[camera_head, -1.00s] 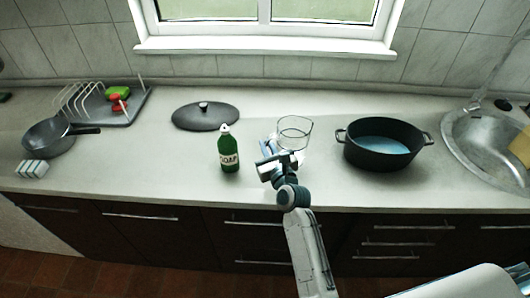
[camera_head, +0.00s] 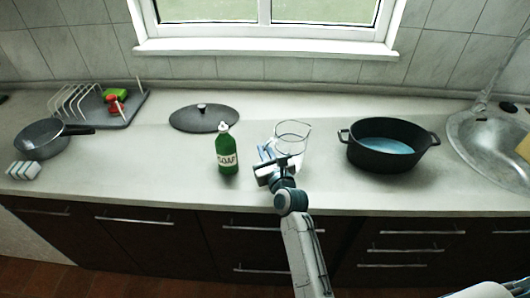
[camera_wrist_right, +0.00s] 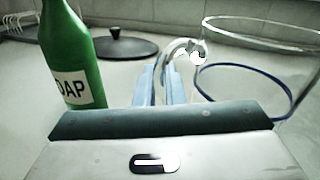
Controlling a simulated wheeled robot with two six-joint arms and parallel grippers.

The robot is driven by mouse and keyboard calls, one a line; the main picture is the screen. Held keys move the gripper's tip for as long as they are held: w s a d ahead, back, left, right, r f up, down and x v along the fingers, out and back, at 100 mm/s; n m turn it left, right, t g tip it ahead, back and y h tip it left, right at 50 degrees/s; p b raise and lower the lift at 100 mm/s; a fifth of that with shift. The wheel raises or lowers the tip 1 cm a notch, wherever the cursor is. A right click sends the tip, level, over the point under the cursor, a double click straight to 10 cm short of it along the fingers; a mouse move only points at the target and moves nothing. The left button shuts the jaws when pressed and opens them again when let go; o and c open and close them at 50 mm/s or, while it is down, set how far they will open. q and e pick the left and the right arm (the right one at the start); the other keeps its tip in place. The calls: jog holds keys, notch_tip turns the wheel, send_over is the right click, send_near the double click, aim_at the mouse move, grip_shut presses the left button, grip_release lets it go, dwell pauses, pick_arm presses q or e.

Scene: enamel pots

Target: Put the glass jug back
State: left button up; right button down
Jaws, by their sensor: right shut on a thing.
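The clear glass jug (camera_head: 293,136) is upright at the middle of the counter, between the soap bottle and the black pot. It also shows at the right of the right wrist view (camera_wrist_right: 288,80), with a blue ring low on it. My right gripper (camera_head: 271,160) is at the jug's left front side. In the right wrist view its fingers (camera_wrist_right: 170,86) are shut on the jug's curved handle (camera_wrist_right: 180,47). I cannot tell whether the jug's base touches the counter. My left gripper is not in view.
A green soap bottle (camera_head: 227,152) stands close left of my right gripper. A black lid (camera_head: 204,117) lies behind it. A black pot (camera_head: 388,147) with blue liquid stands right, beside the sink (camera_head: 492,140). A pan (camera_head: 42,138), sponge (camera_head: 24,170) and dish rack (camera_head: 105,107) are left.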

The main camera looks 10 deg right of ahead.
jog(key=shift+f, duration=0.1)
jog(key=c, duration=1.5)
grip_release()
jog(key=s, duration=0.4)
jog(key=s+d, duration=0.1)
jog(key=s, duration=0.7)
jog(key=shift+d+p, duration=0.2)
jog(key=shift+p, duration=0.15)
